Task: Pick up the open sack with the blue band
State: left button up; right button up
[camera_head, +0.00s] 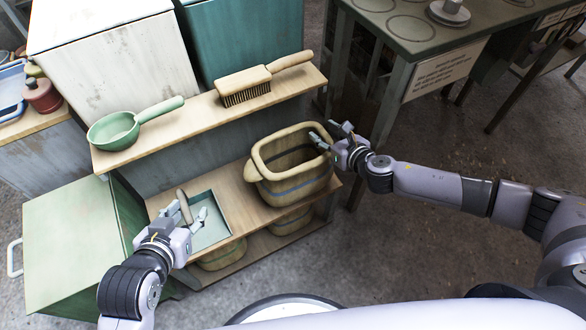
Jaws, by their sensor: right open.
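The open sack (264,190) is tan with a thick rolled rim and a dark blue band around it. It stands upright at the right end of the middle shelf, and its inside looks empty. My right gripper (326,136) is open at the sack's right rim. One finger reaches over the opening; I cannot tell whether it touches. My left gripper (187,211) is at the left, over a shallow teal tray or pan (213,232), with a brown handle-like piece (184,206) between or behind its fingers. Whether it grips that piece is unclear.
A green pan (114,131) and a wooden brush (243,83) lie on the upper shelf (190,113) behind the sack. More sacks (290,222) are on the lower shelf. A green cabinet (70,235) stands left. A work table (405,40) stands at the back right.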

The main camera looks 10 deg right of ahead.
jog(key=shift+w+a+f, duration=0.2)
jog(key=shift+w, duration=0.25)
jog(key=shift+c, duration=0.2)
grip_shut()
dwell(0.4)
